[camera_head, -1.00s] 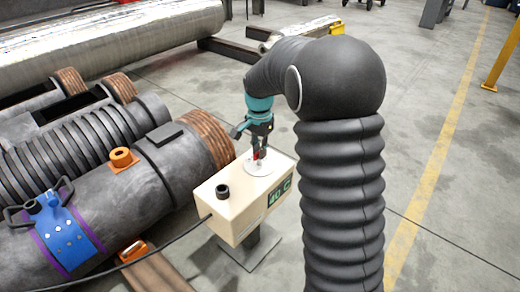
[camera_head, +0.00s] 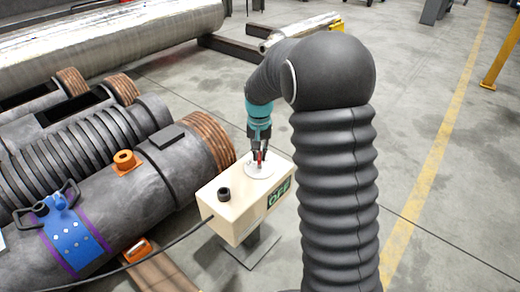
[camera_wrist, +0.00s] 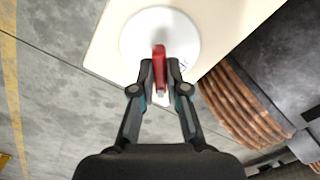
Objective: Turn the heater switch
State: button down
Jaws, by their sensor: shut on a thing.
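The heater box (camera_head: 232,215) is a cream box on a stand, with a black knob (camera_head: 223,194) on top and a green display (camera_head: 279,192) that reads "OFF". The heater switch (camera_wrist: 159,58) is a red lever on a white round dial (camera_wrist: 185,30); the dial also shows in the head view (camera_head: 259,171). My gripper (camera_wrist: 160,80) is shut on the red switch from above, one finger on each side of it. In the head view, my gripper (camera_head: 260,158) partly hides the switch.
A dark grey barrel (camera_head: 130,205) with a copper-coloured ribbed end (camera_head: 208,142) lies close to the left of the box. A blue clamp (camera_head: 72,235) and an orange fitting (camera_head: 125,160) sit on the barrel. A black cable (camera_head: 160,250) runs left from the box. Open floor lies right.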

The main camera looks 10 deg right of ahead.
aim_at(259, 154)
jog(key=n+p, duration=0.1)
jog(key=n, duration=0.4)
jog(key=shift+r+n+p, duration=0.15)
jog(key=shift+n+p, duration=0.15)
jog(key=shift+p, duration=0.1)
jog(key=n+p, duration=0.1)
jog(key=n, duration=0.3)
jog(key=shift+w+n, duration=0.1)
jog(key=shift+n, duration=0.2)
jog(key=c, duration=1.2)
grip_release()
notch_tip(259, 154, up, 12)
jog(key=shift+f, duration=0.1)
